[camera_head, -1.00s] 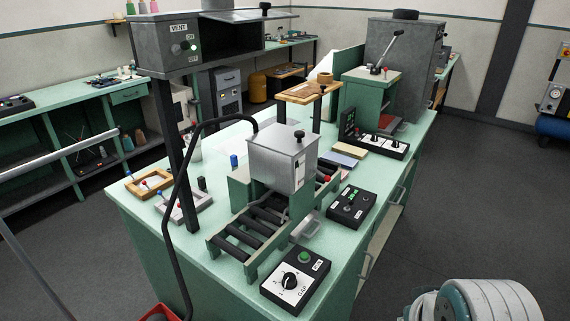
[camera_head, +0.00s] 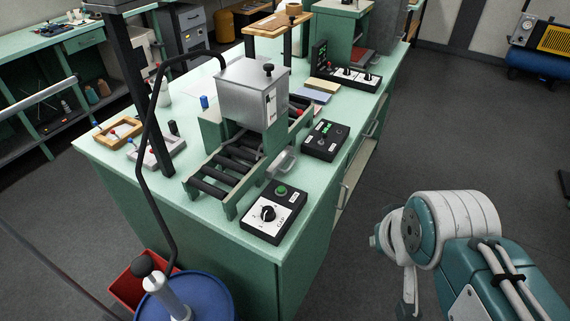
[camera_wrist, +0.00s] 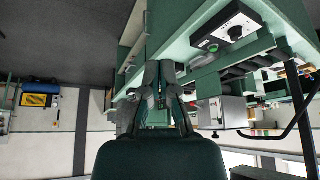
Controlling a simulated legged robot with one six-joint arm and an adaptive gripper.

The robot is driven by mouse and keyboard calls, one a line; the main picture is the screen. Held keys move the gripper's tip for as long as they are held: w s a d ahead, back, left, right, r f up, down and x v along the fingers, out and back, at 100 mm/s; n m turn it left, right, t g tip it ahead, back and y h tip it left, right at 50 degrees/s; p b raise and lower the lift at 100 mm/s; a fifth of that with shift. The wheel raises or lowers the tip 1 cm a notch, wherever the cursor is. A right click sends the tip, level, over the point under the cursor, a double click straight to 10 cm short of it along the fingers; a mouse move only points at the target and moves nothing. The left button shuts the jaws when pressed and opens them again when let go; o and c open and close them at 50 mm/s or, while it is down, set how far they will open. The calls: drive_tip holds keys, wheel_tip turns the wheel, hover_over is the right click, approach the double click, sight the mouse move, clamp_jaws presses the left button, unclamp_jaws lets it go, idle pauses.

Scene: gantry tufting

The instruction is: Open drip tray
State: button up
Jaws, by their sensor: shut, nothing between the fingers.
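A small grey metal tray front with a loop handle (camera_head: 283,162) sticks out at the near right side of the roller frame, under the grey metal box (camera_head: 253,92); I take it to be the drip tray. How far out it is, I cannot tell. My gripper (camera_wrist: 160,72) is shut and empty in the wrist view, which shows the room upside down. It is beside the green bench, apart from the tray.
A GAP dial box (camera_head: 273,212) and a switch box (camera_head: 325,140) flank the tray on the bench (camera_head: 215,217). A black hose (camera_head: 146,170) hangs at the left. A blue drum (camera_head: 205,297) and red bin (camera_head: 128,285) stand in front. The floor at right is clear.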

drive_tip(key=o, duration=0.3)
drive_tip(key=shift+o, duration=0.2)
drive_tip(key=w+a+r+m+g, duration=0.1)
drive_tip(key=w+a+r, duration=0.15)
drive_tip(key=w, duration=0.55)
drive_tip(key=m+g+y, duration=0.2)
drive_tip(key=m+g, duration=0.1)
drive_tip(key=m, duration=0.2)
hover_over(289, 167)
drive_tip(key=s+d, duration=0.1)
drive_tip(key=d, duration=0.1)
drive_tip(key=s+d+f+x, duration=0.1)
drive_tip(key=d+x, duration=0.1)
drive_tip(key=x, duration=1.5)
drive_tip(key=s+x, duration=0.1)
drive_tip(key=x, duration=0.2)
drive_tip(key=shift+a+f, duration=0.2)
drive_tip(key=shift+f, duration=0.15)
drive_tip(key=shift+c, duration=0.3)
clamp_jaws()
